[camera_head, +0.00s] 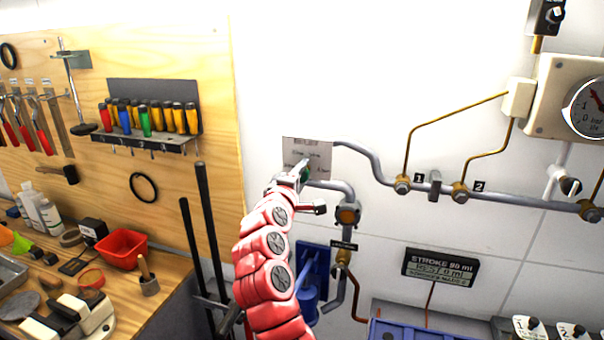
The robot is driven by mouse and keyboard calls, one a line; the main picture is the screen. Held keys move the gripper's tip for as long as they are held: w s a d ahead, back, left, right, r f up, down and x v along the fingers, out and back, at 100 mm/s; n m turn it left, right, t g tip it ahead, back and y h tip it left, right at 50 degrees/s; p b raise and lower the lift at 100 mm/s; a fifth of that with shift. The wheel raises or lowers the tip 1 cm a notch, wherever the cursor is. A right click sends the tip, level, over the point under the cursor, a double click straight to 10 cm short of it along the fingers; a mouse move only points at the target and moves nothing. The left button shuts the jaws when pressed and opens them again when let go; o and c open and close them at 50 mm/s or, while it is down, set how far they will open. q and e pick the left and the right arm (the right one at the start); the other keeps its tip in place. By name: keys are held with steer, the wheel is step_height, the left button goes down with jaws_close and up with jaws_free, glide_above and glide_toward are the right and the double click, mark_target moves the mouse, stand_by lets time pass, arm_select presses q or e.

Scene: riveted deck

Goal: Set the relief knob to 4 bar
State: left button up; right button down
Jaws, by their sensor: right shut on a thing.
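A pale label plate (318,146) is on the white wall, its small print too fine to read from here. At the plate's lower part, a small green knob (307,171) shows beside my right gripper (302,168). My red right arm reaches up to it from below, and the gripper is shut on the knob. The fingers and wrist hide much of the knob, so its pointer and setting cannot be read. My left gripper is out of view.
Grey pipes (366,163) run right from the plate, with brass fittings marked 1 and 2. A dial gauge (585,105) is at the far right. A black stroke display (440,267) hangs below. A wooden tool board (190,60) and cluttered bench stand left.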

steer(key=shift+c, duration=1.9)
jaws_free()
steer(key=b+v, duration=0.6)
steer(key=v, duration=1.1)
steer(key=shift+s, duration=0.2)
